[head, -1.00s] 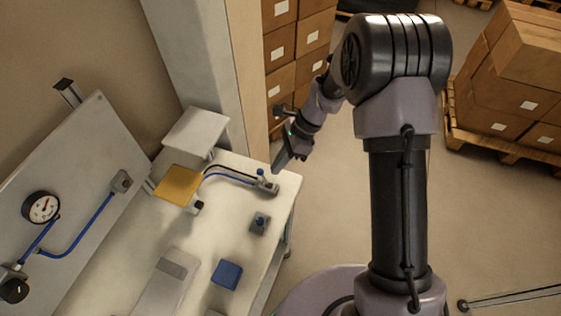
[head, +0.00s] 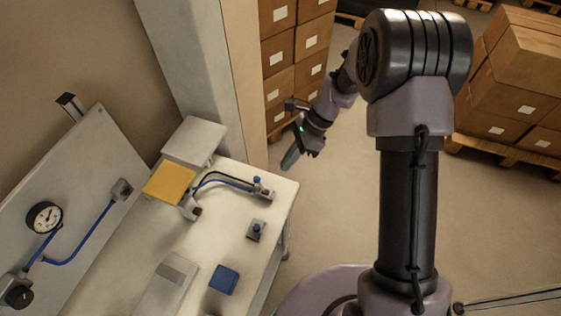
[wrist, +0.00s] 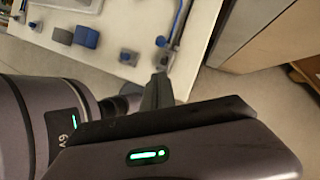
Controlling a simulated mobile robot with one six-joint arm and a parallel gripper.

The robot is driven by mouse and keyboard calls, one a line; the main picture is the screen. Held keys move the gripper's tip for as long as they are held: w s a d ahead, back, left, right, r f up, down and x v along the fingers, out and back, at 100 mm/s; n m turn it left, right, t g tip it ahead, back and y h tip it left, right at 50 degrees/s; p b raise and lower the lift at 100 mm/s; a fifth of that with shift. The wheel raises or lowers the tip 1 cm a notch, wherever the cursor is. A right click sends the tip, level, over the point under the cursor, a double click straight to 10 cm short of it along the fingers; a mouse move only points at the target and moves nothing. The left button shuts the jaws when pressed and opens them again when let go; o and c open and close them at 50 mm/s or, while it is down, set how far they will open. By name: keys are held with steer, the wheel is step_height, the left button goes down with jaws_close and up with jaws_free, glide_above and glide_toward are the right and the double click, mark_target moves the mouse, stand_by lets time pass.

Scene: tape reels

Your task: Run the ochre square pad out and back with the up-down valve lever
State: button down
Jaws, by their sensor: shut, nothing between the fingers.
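The ochre square pad (head: 169,184) sits at the back of the bench against the front of a pale grey block, above a small cylinder with a dark end (head: 191,208). Black and blue hoses run from there to a valve with a blue-knobbed lever (head: 257,181) near the bench's right edge. A second small grey box with a blue knob (head: 256,230) stands nearer; which one is the up-down valve is not marked. My gripper (head: 288,164) is shut and empty, just off the right edge, apart from the lever. The wrist view shows its closed fingers (wrist: 157,90) close to the hosed valve.
The pale grey block (head: 194,141) stands behind the pad. A leaning panel with a gauge (head: 44,217) is at left. A blue block (head: 224,279) lies on the bench. A pillar and stacked cartons (head: 293,50) rise behind. The floor right of the bench is open.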

step_height(320, 180, up, 8)
steer(key=w+d+p, duration=0.1)
steer(key=w+d, duration=0.1)
steer(key=w, duration=0.1)
steer(key=shift+r, duration=0.2)
